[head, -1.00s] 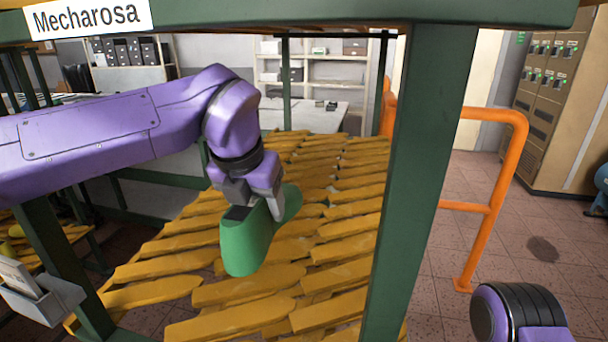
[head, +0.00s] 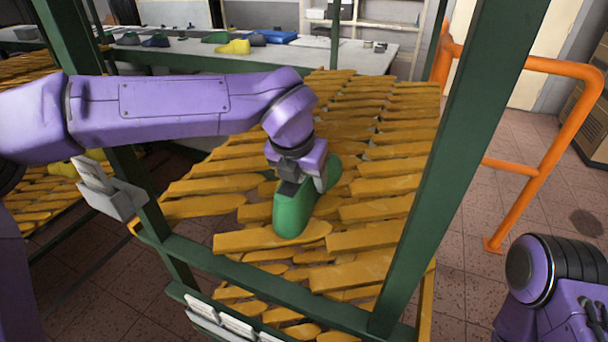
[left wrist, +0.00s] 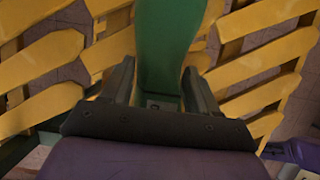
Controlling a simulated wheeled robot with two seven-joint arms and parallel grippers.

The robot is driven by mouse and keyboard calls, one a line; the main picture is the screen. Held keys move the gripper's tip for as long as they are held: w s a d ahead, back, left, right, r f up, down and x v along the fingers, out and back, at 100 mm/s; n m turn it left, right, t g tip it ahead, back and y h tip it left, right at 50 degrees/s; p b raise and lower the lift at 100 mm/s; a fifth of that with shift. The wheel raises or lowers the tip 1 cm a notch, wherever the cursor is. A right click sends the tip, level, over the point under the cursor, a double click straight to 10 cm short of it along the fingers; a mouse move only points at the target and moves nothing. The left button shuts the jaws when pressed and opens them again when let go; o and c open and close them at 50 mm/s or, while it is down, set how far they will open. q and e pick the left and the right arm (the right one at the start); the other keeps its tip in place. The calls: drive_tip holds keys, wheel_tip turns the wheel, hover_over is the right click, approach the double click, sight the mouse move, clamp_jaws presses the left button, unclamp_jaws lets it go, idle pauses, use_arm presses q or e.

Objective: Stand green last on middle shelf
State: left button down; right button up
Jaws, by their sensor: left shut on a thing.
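The green last (head: 294,212) is in my left gripper (head: 300,180), over the shelf of yellow wooden slats (head: 390,187) in the head view. The gripper holds it from above, and the last looks roughly upright. Its lower end is at the slats; I cannot tell whether it touches them. In the left wrist view the green last (left wrist: 168,45) runs up between the two dark fingers (left wrist: 160,85), with yellow slats on both sides. Part of the last is hidden behind the gripper. My right gripper is not in view; only part of my right arm shows at lower right.
Green rack posts (head: 465,150) and a front rail (head: 270,287) frame the shelf. Another slatted level shows below. Card holders (head: 108,188) hang at the left post. An orange railing (head: 535,160) stands at right. A table (head: 290,57) with other lasts is behind.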

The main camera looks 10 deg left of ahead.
use_arm(q)
drive_tip(key=shift+c, duration=1.3)
unclamp_jaws()
drive_tip(key=shift+w+f, duration=0.1)
drive_tip(key=shift+w, duration=0.05)
drive_tip(key=v, duration=1.2)
